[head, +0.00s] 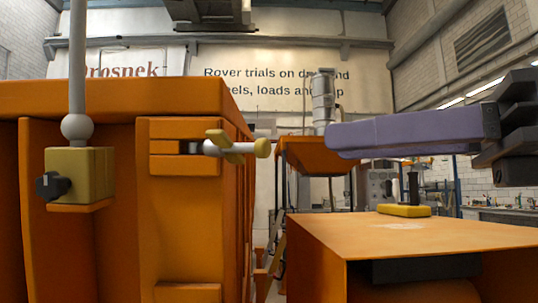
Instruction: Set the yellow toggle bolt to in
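The yellow toggle bolt (233,147) sits at the upper right of the orange cabinet face. It has a pale rod with a round yellow end and a slanted yellow cross handle. Its rod lies level and points left toward a dark slot between orange guide blocks (185,163). Whether it reaches into the slot is hard to tell. My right gripper (345,140) comes in from the right, with a long purple finger part pointing left. It is apart from the bolt in the picture, to its right. Its finger gap is not visible. My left gripper is out of view.
A yellow box (95,172) with a black knob (51,186) and a grey ball-ended rod (77,126) is on the cabinet's left. An orange table (450,233) at the right holds a yellow block with a black handle (404,210). Open space lies between bolt and gripper.

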